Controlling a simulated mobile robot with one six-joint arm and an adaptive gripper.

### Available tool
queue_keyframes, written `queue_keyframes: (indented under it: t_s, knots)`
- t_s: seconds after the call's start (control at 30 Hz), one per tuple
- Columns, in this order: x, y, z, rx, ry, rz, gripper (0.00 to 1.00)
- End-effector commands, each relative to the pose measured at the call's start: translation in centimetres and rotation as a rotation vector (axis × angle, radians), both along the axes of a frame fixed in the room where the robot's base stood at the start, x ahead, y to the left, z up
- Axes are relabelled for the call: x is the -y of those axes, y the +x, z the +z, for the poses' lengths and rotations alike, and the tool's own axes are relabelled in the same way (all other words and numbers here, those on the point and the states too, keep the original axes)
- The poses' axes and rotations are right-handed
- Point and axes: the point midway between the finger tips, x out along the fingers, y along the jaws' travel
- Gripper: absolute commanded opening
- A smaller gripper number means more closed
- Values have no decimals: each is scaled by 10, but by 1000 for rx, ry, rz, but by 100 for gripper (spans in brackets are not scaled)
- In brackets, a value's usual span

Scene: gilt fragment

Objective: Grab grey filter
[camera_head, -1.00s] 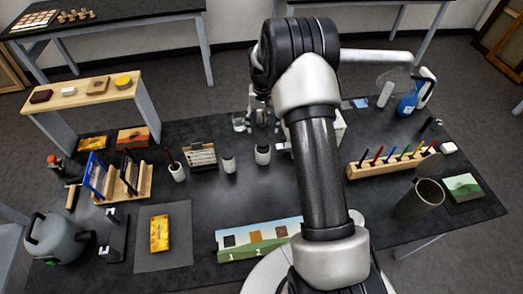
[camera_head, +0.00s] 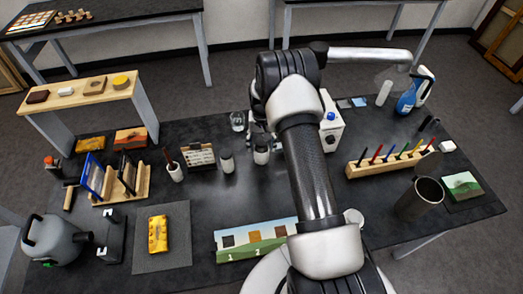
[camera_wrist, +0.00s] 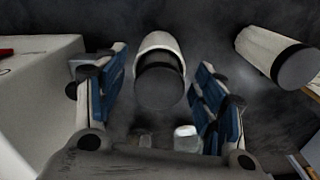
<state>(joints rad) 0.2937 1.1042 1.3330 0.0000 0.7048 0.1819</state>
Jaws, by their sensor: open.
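My gripper (camera_wrist: 162,95) is open, its blue-padded fingers on either side of a pale canister with a dark grey end (camera_wrist: 160,80). No grip on it shows. In the head view this canister (camera_head: 261,155) stands upright near the table's middle, with my gripper (camera_head: 262,138) partly hidden behind the arm. A second similar canister (camera_head: 227,162) stands to its left; it also shows in the wrist view (camera_wrist: 268,52). A small grey square (camera_head: 344,104) lies beside a bluish one (camera_head: 360,102) at the back right; I cannot tell which thing is the grey filter.
A white box with a blue knob (camera_head: 331,122) stands right of my gripper. A clear glass (camera_head: 237,121) is just behind and left.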

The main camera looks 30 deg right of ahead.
Motion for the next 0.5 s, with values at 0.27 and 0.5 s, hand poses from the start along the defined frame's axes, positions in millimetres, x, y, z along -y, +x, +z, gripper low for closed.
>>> queue_keyframes:
  t_s: [0.27, 0.5]
  knots:
    - [0, 0, 1, 1, 0, 0, 55]
    - [0, 0, 1, 0, 0, 0, 39]
